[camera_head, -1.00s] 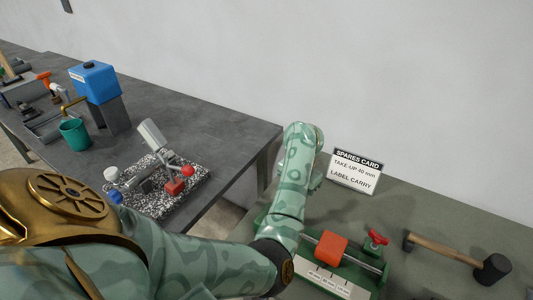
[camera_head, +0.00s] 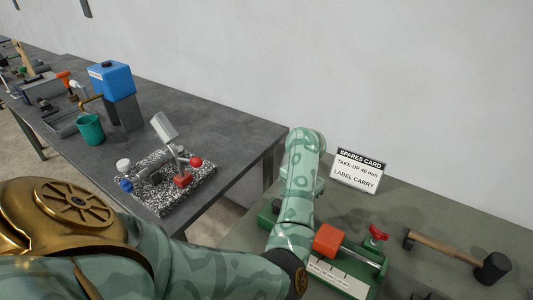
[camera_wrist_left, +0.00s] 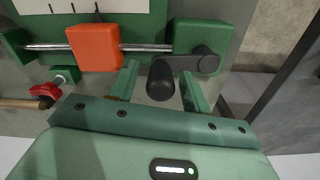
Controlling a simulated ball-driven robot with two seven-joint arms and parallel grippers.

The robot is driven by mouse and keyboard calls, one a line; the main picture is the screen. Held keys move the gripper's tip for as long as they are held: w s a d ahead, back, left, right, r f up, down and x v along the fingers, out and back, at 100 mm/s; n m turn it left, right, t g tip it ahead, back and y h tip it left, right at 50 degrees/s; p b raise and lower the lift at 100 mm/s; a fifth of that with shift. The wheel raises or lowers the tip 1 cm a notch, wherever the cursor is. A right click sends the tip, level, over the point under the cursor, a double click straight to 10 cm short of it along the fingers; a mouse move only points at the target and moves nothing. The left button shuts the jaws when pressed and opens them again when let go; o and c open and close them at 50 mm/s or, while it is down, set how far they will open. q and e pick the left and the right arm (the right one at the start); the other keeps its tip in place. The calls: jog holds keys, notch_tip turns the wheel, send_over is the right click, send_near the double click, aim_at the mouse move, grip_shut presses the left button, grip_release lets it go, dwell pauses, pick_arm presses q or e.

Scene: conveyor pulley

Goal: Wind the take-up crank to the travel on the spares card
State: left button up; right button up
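The spares card (camera_head: 358,171) stands at the back and reads "TAKE-UP 40 mm" and "LABEL CARRY". The take-up unit has a green frame (camera_head: 372,268), an orange block (camera_head: 327,240) on a steel rod and a marked white scale plate (camera_head: 338,280). Its numbers are too small to read. In the left wrist view, the black crank (camera_wrist_left: 205,60) is at the right end, its knob (camera_wrist_left: 160,80) between the fingers of my left gripper (camera_wrist_left: 163,86). The fingers are apart, with gaps beside the knob. My forearm hides this gripper in the head view. My right gripper is not in view.
A red knob (camera_head: 377,233) stands at the unit's right end. A hammer (camera_head: 445,249) lies to its right on the green bench. The grey bench at left holds a blue tank (camera_head: 111,78), a teal cup (camera_head: 90,129) and a speckled plate (camera_head: 190,190) with levers.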

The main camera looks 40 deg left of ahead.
pick_arm(q)
jog(key=shift+r+p, duration=1)
jog(key=shift+r, duration=0.6)
jog(key=shift+r+p, duration=1.3)
jog(key=shift+r, duration=0.7)
jog(key=shift+s+a, duration=0.1)
